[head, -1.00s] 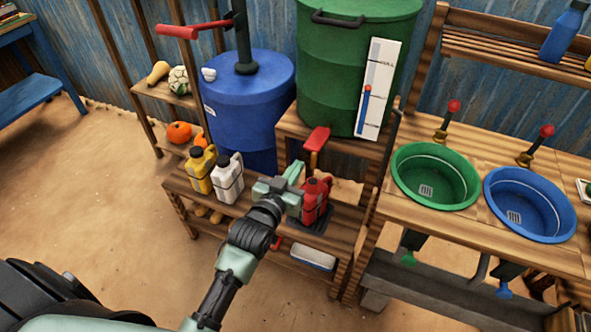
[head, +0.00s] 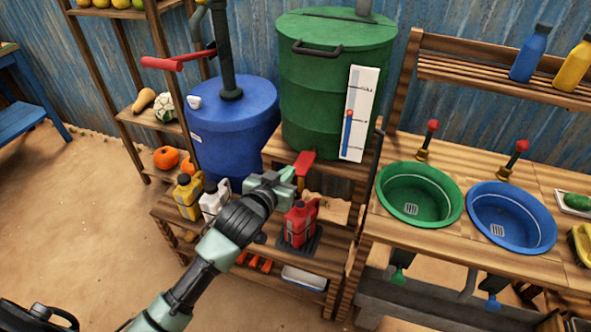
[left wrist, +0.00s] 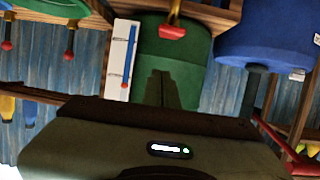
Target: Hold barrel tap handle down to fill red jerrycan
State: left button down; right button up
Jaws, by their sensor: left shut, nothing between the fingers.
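The red barrel tap handle (head: 305,162) sticks out below the green barrel (head: 335,95). It also shows at the top of the left wrist view (left wrist: 173,31). The red jerrycan (head: 299,222) stands upright on a dark mat (head: 291,247) on the bench under the tap. My left gripper (head: 287,176) is shut and empty, just left of the tap handle's lower part and above the jerrycan. In the left wrist view its dark fingers (left wrist: 173,88) are together, apart from the handle. My right gripper is not in view.
A yellow jerrycan (head: 187,196) and a white jerrycan (head: 214,200) stand left of my arm. The blue barrel (head: 232,130) with a red pump handle (head: 162,64) is behind them. A level gauge (head: 359,112) fronts the green barrel. Green (head: 419,218) and blue (head: 512,246) basins are at right.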

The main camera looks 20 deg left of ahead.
pick_arm(q)
jog(key=shift+a+r+g+y, duration=0.3)
jog(key=shift+a+r+y, duration=0.1)
jog(key=shift+a+r, duration=0.2)
jog(key=shift+w, duration=0.15)
jog(key=p, duration=0.1)
send_over(296, 164)
jog(key=s+d, duration=0.1)
jog(key=s, duration=0.3)
notch_tip(296, 164, down, 4)
jog(key=shift+w+d+r, duration=0.1)
jog(key=shift+d+r, duration=0.05)
jog(key=shift+r, duration=0.1)
jog(key=f, duration=0.2)
jog(key=shift+s+f+p, duration=0.2)
jog(key=shift+f+p, duration=0.15)
jog(key=shift+s+f, duration=0.15)
jog(key=shift+f, duration=0.6)
